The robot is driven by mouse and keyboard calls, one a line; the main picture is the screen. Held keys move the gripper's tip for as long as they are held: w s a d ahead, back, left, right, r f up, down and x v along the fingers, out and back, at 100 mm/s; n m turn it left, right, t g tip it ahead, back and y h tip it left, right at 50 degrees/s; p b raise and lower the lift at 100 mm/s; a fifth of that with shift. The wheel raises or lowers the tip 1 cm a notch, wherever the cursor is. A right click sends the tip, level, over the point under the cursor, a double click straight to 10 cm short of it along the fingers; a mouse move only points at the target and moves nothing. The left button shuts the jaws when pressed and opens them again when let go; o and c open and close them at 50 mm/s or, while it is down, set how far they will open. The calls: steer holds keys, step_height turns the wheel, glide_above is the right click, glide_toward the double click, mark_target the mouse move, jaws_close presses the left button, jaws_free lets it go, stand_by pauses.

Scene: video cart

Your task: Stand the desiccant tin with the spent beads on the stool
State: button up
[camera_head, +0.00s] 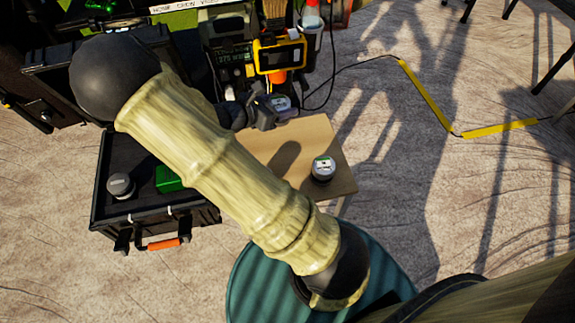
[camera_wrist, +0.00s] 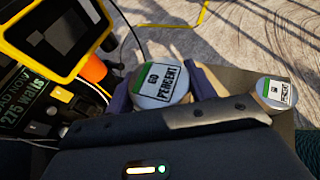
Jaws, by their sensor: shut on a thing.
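My gripper (camera_head: 270,112) is shut on a round tin (camera_wrist: 160,88) with a white and green label that reads "60 PERCENT". In the head view this held tin (camera_head: 283,103) is by the far edge of the wooden board. In the wrist view it sits between my fingers (camera_wrist: 165,84). A second, similar tin (camera_head: 323,169) stands upright on the board; its label in the wrist view (camera_wrist: 276,93) reads "PERCENT", the number too small to tell. No beads show. A round teal top (camera_head: 250,285), seemingly the stool, is partly hidden behind my arm.
The wooden board (camera_head: 300,143) has bare room around the second tin. A yellow-framed meter (camera_head: 279,54) and other equipment stand close beyond the held tin. An open black case (camera_head: 155,206) at left holds a grey cylinder (camera_head: 121,186) and a green block (camera_head: 168,178). A cable runs across the floor.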

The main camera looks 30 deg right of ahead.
mark_target(290, 151)
steer(key=shift+s+d+r+g, duration=0.1)
steer(key=shift+d+g, duration=0.15)
steer(key=shift+g, duration=0.05)
steer(key=shift+f+b, duration=1.4)
steer(key=shift+f, duration=1.7)
steer(key=shift+f+b, duration=0.95)
steer(key=shift+f, duration=0.95)
steer(key=shift+f, duration=0.15)
steer(key=o, duration=1)
